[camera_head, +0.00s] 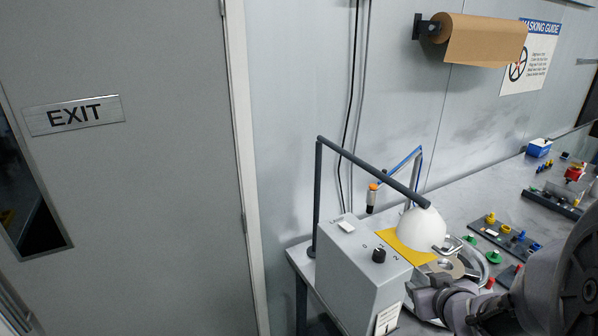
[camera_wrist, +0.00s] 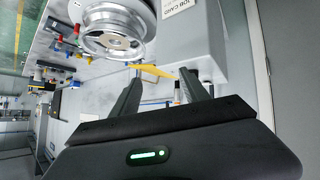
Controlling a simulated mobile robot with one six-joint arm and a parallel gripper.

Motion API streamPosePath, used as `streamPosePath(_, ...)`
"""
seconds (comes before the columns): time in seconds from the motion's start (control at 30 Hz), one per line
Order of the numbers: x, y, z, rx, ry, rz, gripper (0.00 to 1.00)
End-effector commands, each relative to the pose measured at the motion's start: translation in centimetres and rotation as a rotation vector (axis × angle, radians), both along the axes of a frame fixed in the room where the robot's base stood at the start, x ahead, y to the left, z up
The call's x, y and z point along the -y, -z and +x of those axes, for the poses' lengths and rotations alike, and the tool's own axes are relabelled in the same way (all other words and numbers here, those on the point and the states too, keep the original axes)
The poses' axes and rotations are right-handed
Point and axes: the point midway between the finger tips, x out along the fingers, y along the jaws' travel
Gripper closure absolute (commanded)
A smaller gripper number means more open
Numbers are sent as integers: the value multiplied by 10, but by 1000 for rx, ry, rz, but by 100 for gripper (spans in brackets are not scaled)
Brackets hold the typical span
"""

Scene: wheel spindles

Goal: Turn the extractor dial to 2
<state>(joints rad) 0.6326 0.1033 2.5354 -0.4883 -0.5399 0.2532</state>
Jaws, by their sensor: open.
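The extractor dial is a black knob (camera_head: 379,255) on the sloped top of a grey box (camera_head: 345,272), in the head view. Small marks are printed around it, and a 2 seems to show just above it; where the knob points is too small to tell. My gripper (camera_wrist: 160,76) is open and empty in the wrist view, its two dark fingers spread apart. In the head view my wrist is to the right of the box, apart from the dial. The wrist view shows the box side (camera_wrist: 198,45) with a job card, but the dial is hidden there.
A white dome lamp (camera_head: 421,229) on a dark arm hangs right of the dial. A yellow sheet (camera_head: 400,247) lies behind the box. A metal wheel (camera_wrist: 112,38) is close to my gripper. The bench (camera_head: 460,200) carries several small coloured parts. An exit door (camera_head: 130,170) stands left.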

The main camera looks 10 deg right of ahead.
Motion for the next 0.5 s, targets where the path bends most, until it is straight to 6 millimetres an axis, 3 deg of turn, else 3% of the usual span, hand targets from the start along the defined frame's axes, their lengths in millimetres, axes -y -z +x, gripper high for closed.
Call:
streamPosePath(0.03,8,-15,-1,16,-41,11,47)
streamPosePath(0.1,8,-20,-2,76,-134,39,47)
streamPosePath(0.27,-10,-30,-14,229,-289,135,47)
streamPosePath(0.37,-17,-29,-15,269,-323,157,47)
streamPosePath(0.5,-22,-16,7,274,-331,159,47)
